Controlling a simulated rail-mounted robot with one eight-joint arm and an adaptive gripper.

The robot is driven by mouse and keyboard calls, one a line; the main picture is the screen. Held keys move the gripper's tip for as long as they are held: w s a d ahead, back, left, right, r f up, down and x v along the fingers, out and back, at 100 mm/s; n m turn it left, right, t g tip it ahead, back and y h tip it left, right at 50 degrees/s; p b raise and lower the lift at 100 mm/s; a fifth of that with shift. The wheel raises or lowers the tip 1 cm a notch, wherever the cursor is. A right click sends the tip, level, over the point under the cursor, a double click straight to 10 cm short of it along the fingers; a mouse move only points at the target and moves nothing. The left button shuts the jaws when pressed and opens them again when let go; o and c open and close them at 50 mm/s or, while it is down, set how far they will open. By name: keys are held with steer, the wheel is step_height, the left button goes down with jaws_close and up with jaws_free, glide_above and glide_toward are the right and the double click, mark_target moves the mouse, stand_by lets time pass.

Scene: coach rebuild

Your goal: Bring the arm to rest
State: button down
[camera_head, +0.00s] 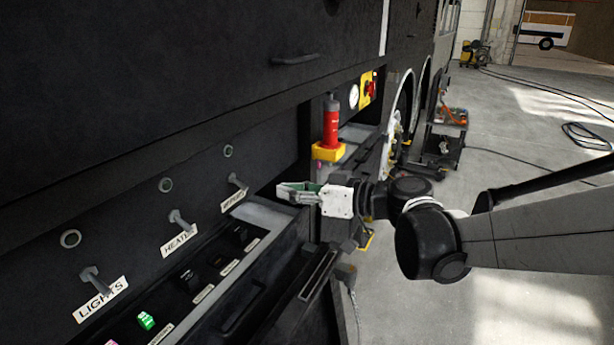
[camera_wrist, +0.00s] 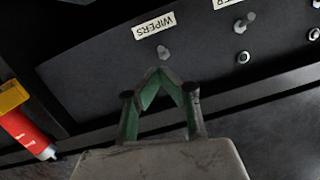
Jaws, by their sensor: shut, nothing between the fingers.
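My gripper (camera_head: 284,190) is in front of the dark panel, near the WIPERS lever (camera_head: 237,181) and above the right end of the switch tray. In the wrist view my gripper (camera_wrist: 157,72) shows its green-lined fingers meeting at the tips, with nothing between them. The WIPERS lever shows just beyond the fingertips in the wrist view (camera_wrist: 163,52), and I cannot tell how far apart they are in depth. My arm (camera_head: 450,235) reaches in from the right.
A red cylinder (camera_head: 331,127) on a yellow base stands just behind my gripper. The HEATER lever (camera_head: 180,219) and LIGHTS lever (camera_head: 95,281) stick out of the panel. A switch tray (camera_head: 276,262) juts out below. A tool cart (camera_head: 437,150) stands farther back; open floor lies right.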

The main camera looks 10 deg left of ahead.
steer(key=shift+s+d+f, duration=0.1)
steer(key=shift+s+d, duration=0.05)
steer(key=shift+d, duration=0.5)
steer(key=s+d+f+m+t+h, duration=0.1)
steer(key=s+d+f+m+h, duration=0.2)
steer(key=d, duration=0.9)
steer(key=s+d+f+m+t+h, duration=0.1)
steer(key=s+d+f+m+h, duration=0.2)
steer(key=d, duration=0.9)
steer(key=s+d+f+m+t+h, duration=0.2)
steer(key=s+d+f+m+h, duration=0.1)
steer(key=s+d+m+h, duration=0.4)
steer(key=s+d+h, duration=0.3)
steer(key=s+d, duration=0.1)
steer(key=d, duration=0.2)
steer(key=shift+m, duration=0.3)
